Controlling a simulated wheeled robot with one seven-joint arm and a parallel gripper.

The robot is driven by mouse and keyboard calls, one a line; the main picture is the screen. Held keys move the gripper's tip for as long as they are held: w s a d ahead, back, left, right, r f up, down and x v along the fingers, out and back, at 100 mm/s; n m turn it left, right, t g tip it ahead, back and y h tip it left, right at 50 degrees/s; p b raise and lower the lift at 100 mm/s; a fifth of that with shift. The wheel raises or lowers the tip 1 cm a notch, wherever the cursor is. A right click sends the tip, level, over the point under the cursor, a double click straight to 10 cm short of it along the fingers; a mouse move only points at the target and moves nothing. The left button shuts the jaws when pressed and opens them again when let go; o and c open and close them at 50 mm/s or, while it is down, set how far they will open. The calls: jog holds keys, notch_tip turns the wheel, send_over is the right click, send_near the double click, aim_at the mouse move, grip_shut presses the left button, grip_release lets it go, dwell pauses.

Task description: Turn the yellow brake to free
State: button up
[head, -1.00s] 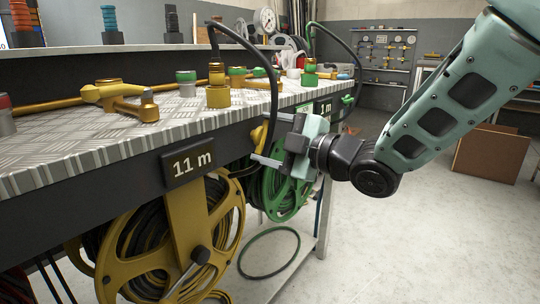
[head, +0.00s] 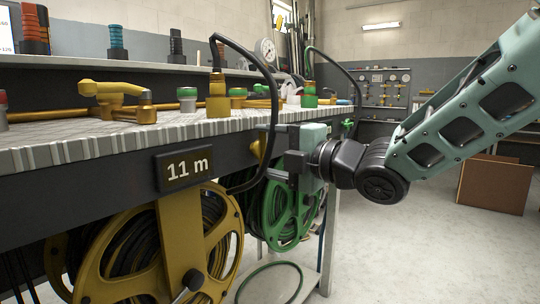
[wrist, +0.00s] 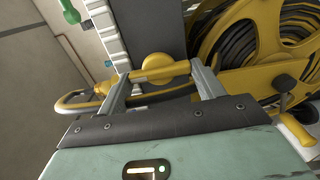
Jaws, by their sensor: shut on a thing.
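The yellow brake is a round yellow hub with a bar-like lever on the dark front of the bench. In the wrist view the brake (wrist: 157,66) lies between my two fingers, with its bar spanning from one to the other. In the head view only a small part of the brake (head: 255,149) shows, behind a black hose. My gripper (head: 274,150) is shut on the brake at the bench front, right of the "11 m" plate (head: 188,167). It also shows in the wrist view (wrist: 160,85). The exact contact at the fingertips is hard to see.
A yellow hose reel (head: 160,250) hangs below the plate, and a green reel (head: 290,215) hangs behind my gripper. A black hose (head: 268,85) loops down close to my fingers. Brass fittings stand on the bench top (head: 60,150).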

jog(key=shift+f, duration=0.1)
jog(key=o, duration=1)
jog(key=shift+s+d, duration=0.1)
jog(key=shift+s+d, duration=0.2)
jog(key=shift+d, duration=0.1)
jog(key=v, duration=1.6)
jog(key=shift+s+p, duration=0.2)
jog(key=shift+p, duration=0.2)
jog(key=shift+d, duration=0.15)
